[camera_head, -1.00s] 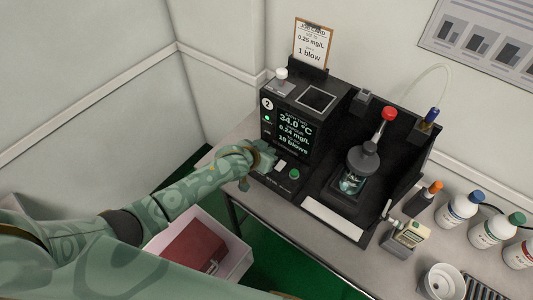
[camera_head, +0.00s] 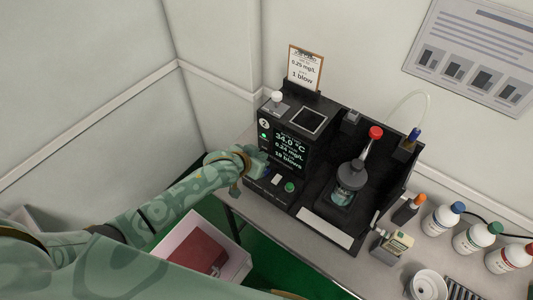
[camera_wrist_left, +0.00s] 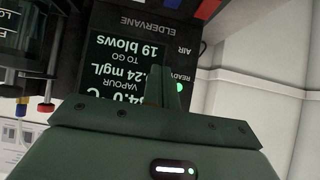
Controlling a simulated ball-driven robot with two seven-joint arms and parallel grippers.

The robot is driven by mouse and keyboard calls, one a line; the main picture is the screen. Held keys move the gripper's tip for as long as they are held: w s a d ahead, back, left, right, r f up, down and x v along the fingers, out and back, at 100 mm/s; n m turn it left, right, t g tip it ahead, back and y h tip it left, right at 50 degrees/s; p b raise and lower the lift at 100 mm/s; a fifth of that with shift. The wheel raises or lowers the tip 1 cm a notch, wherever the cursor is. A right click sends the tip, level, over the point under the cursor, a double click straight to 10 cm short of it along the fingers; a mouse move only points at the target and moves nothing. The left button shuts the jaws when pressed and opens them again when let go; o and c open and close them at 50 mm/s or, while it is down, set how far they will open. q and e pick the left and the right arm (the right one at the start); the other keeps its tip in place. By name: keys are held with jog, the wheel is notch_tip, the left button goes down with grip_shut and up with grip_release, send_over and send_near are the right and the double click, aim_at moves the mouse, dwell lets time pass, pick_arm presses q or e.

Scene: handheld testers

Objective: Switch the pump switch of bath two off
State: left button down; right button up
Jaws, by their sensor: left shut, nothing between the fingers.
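The black bath unit (camera_head: 330,170) stands on the bench with a round "2" label (camera_head: 264,124) and a lit display (camera_head: 289,148) reading 34.0 °C. Small switches (camera_head: 276,179) and a green knob (camera_head: 290,187) sit on its low front ledge. I cannot read which is the pump switch. My left gripper (camera_head: 263,166) is shut and empty, at the left end of the ledge, just below the display. The left wrist view shows the display (camera_wrist_left: 130,48) upside down, partly hidden by the fingers (camera_wrist_left: 165,93), with red (camera_wrist_left: 180,9) and blue (camera_wrist_left: 206,8) parts at its top edge.
A flask with a dark top (camera_head: 350,180) stands in the unit's right bay. A small meter (camera_head: 398,242), bottles (camera_head: 441,220) and a white cup (camera_head: 428,284) are at right on the bench. A white bin (camera_head: 232,265) holds something red below the bench.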

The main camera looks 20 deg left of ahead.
pick_arm(q)
jog(key=shift+w+r+p+v, duration=0.15)
jog(key=shift+r+p+v, duration=0.1)
jog(key=shift+v, duration=0.85)
jog(key=shift+w+r+p+v, duration=0.1)
jog(key=shift+p+v, duration=0.15)
jog(key=shift+v, duration=0.85)
jog(key=shift+w+d, duration=0.1)
